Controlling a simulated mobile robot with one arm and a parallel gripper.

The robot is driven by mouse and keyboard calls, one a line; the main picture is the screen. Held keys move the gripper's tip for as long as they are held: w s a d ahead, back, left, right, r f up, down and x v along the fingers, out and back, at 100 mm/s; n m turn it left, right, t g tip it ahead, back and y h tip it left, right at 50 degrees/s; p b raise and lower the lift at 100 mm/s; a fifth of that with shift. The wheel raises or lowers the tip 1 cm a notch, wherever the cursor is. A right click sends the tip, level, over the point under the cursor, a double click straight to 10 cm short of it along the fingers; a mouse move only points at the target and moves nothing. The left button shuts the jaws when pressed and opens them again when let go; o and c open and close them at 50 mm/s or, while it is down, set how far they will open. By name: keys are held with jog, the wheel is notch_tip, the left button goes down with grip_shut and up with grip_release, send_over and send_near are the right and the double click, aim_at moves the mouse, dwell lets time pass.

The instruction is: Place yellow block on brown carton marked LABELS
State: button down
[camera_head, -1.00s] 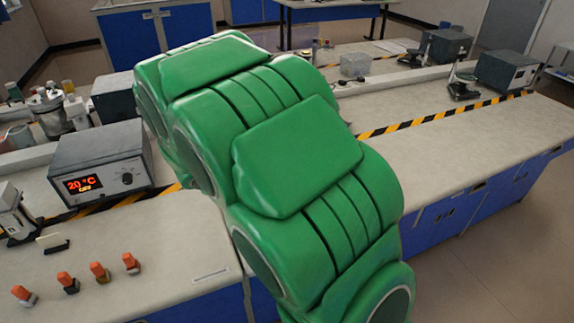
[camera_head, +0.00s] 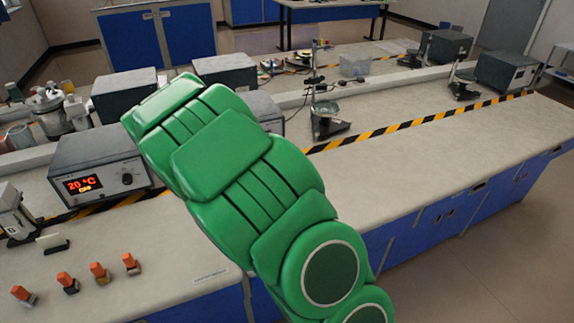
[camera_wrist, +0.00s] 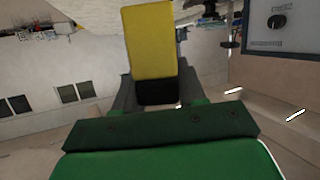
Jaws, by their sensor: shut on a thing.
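The yellow block (camera_wrist: 151,42) stands out from between the jaws of my gripper (camera_wrist: 155,92) in the wrist view, and the gripper is shut on it. The lower end of the block is dark or in shadow. In the head view my green arm hides the gripper and block. I see no brown carton marked LABELS in either view.
A balance-like stand (camera_head: 328,120) is behind my arm.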

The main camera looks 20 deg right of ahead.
jog(key=shift+w+f, duration=0.2)
jog(key=shift+f, duration=1.6)
jog(key=shift+f, duration=0.1)
jog(key=c, duration=0.7)
grip_release()
jog(key=shift+o, duration=0.2)
jog(key=v, duration=1.2)
jog(key=shift+r, duration=0.2)
